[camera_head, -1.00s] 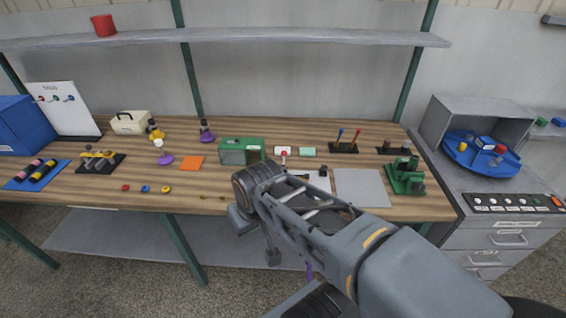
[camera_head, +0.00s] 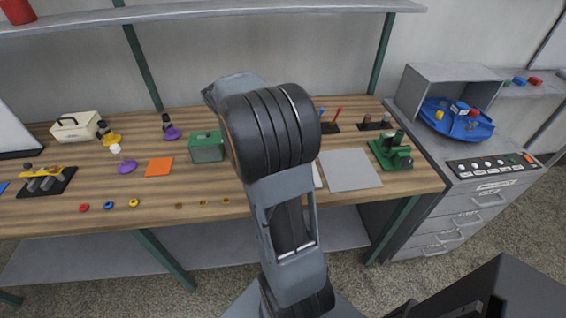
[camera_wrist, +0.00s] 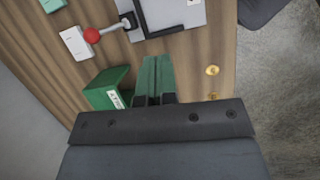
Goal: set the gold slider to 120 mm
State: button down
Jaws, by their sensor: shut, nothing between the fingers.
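I cannot make out a gold slider or its scale in either view. My gripper (camera_wrist: 152,78) shows in the wrist view as two long green fingers side by side, shut and empty, pointing over the wooden workbench. In the head view my own arm hides the gripper and the middle of the bench. Small gold rings (camera_wrist: 212,70) lie on the bench right of the fingers in the wrist view; I cannot tell that they belong to any slider. In the head view, several gold-brown rings (camera_head: 203,202) lie along the bench's front edge.
A green box (camera_wrist: 107,90) stands close left of the fingers. Beyond it are a white block (camera_wrist: 76,42), a red-knobbed lever (camera_wrist: 92,35) and a grey plate with a dark fitting (camera_wrist: 165,15). In the head view a grey mat (camera_head: 350,170) and green machine (camera_head: 391,152) stand right.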

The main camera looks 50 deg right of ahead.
jog(key=shift+n+g, duration=0.5)
jog(key=shift+n, duration=0.1)
jog(key=d+f, duration=0.2)
jog(key=f, duration=0.1)
jog(key=s+d+f, duration=0.1)
jog(key=d+f, duration=0.1)
jog(key=f, duration=0.2)
jog(key=s+d+f, duration=0.1)
jog(key=d+f, duration=0.1)
jog(key=f, duration=0.1)
jog(key=shift+s+d+f+b, duration=0.1)
jog(key=shift+d+f+b, duration=0.2)
jog(key=shift+f, duration=0.05)
jog(key=shift+s+d, duration=0.95)
jog(key=shift+d, duration=0.15)
jog(key=shift+s+d+f+p, duration=0.1)
jog(key=shift+s+d+p, duration=0.2)
jog(key=shift+d, duration=0.2)
